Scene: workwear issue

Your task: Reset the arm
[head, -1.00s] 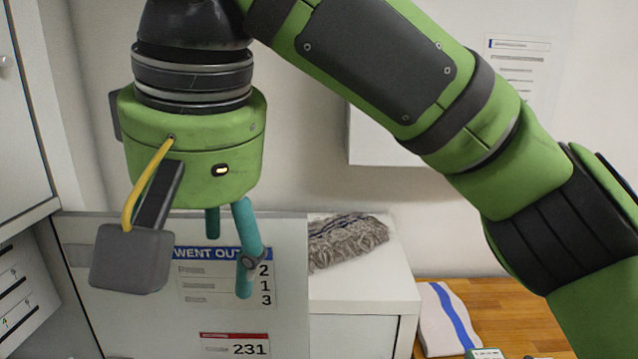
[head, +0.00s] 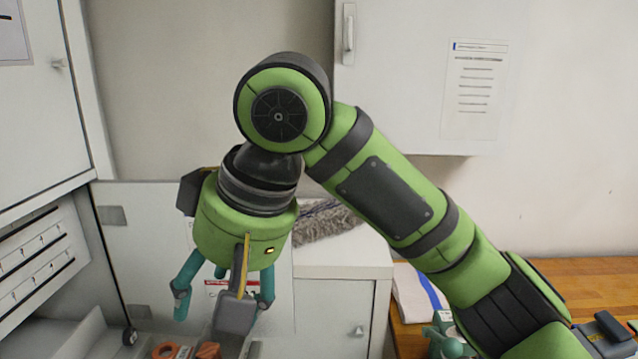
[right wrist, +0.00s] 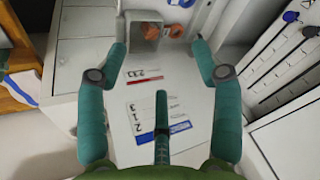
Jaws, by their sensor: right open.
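My right arm comes in from the right in the head view and bends at a round green joint. Its green gripper (head: 222,303) hangs down from that joint at the left of the middle, with teal fingers spread and nothing between them. A dark grey block on a yellow strip hangs at its front. In the right wrist view the gripper (right wrist: 159,62) has its fingers apart over a pale panel (right wrist: 190,100) with printed cards. My left gripper is not in view.
A white cabinet (head: 345,258) with a grey fluffy item (head: 330,222) on top stands behind the gripper. A wall cupboard (head: 400,90) hangs above. Orange rolls (head: 165,350) lie low at the left. A wooden worktop (head: 590,285) with a striped cloth (head: 410,292) is at right.

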